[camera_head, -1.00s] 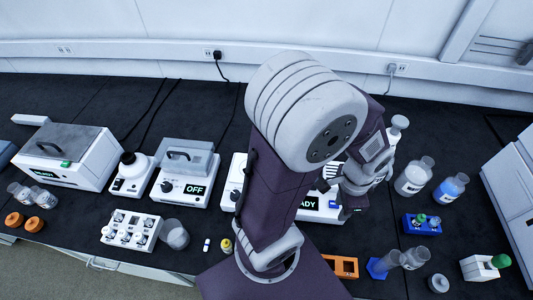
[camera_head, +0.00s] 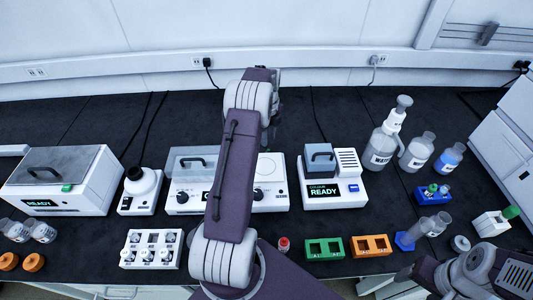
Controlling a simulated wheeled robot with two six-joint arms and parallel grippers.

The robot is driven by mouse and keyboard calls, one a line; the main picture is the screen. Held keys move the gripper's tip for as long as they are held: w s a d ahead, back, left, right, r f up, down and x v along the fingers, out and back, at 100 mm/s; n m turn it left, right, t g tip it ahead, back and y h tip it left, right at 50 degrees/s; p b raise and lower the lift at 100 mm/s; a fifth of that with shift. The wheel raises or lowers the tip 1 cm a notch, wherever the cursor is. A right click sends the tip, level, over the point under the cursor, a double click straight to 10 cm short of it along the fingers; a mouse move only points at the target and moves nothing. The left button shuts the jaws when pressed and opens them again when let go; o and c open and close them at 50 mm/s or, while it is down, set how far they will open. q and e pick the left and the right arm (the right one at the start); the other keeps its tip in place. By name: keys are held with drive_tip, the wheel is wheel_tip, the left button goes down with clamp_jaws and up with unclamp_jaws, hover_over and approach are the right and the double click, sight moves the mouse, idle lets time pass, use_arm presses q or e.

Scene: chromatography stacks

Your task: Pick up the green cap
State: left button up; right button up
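A green cap (camera_head: 510,212) sits at the far right, on the end of a tube at a small white block (camera_head: 491,224). It is tilted to the upper right and nothing touches it. My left arm rises from the bottom centre, and its far end folds away behind the elbow. My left gripper (camera_head: 273,133) is mostly hidden there, well left of the cap. Its fingers do not show clearly. My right arm is at the bottom right, below the white block. Its fingers do not show.
A blue rack (camera_head: 428,198) with small capped tubes and several bottles (camera_head: 420,152) stand left of the cap. A large white instrument (camera_head: 510,130) stands behind it. Green (camera_head: 323,248) and orange (camera_head: 370,246) racks lie along the front. Bare black bench lies behind the devices.

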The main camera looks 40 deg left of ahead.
sight(268, 150)
use_arm(q)
wheel_tip(268, 150, down, 2)
drive_tip(key=shift+a+f, duration=0.15)
drive_tip(key=f, duration=0.4)
drive_tip(key=shift+d+f, duration=0.2)
drive_tip(key=shift+f, duration=0.1)
drive_tip(key=shift+a+f, duration=0.1)
drive_tip(key=shift+f, duration=0.2)
drive_tip(key=shift+r, duration=0.1)
clamp_jaws()
